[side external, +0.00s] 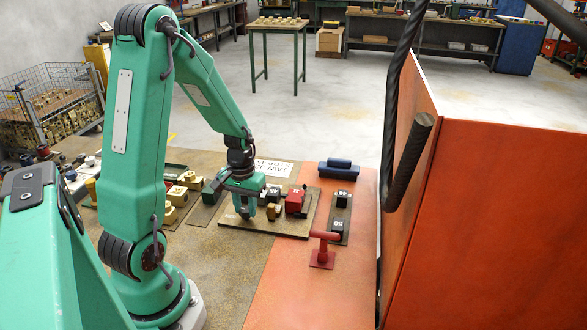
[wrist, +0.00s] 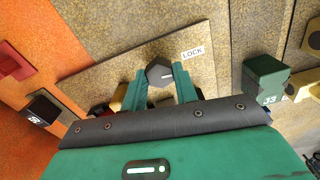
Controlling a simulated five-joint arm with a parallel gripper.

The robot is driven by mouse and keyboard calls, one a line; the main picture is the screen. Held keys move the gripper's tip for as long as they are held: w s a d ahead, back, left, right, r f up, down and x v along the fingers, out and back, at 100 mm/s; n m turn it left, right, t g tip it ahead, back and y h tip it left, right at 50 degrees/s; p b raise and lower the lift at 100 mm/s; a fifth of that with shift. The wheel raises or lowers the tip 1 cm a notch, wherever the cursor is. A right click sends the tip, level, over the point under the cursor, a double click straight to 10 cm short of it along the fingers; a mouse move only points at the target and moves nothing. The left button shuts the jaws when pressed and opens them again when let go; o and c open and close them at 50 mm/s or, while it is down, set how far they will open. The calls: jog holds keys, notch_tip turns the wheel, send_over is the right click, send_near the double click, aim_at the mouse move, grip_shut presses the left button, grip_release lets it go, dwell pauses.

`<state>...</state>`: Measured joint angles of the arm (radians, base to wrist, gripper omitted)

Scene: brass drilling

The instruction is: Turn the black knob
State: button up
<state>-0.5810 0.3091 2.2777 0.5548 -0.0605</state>
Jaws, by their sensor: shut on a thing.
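The black knob (wrist: 158,73) is a dark faceted piece with a pale mark on its face. It stands on a tan board (wrist: 115,55) beside a white "LOCK" label (wrist: 192,52). My gripper (wrist: 161,80) has its two green fingers on either side of the knob and is shut on it. In the side view my gripper (side external: 262,211) points down at the board (side external: 265,228), low over its left part. The knob cannot be made out there, as the fingers cover that spot.
A red block (side external: 295,201) stands right of my gripper on the board. A red T-handle (side external: 323,250) and dark numbered blocks (side external: 339,226) sit further right. A green block (wrist: 264,79) is close by in the wrist view. A large orange cabinet (side external: 490,220) bounds the right.

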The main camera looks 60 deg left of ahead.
aim_at(245, 209)
jog(key=shift+r+n, duration=0.1)
jog(key=shift+n, duration=0.7)
jog(key=o, duration=1)
jog(key=shift+r, duration=3.9)
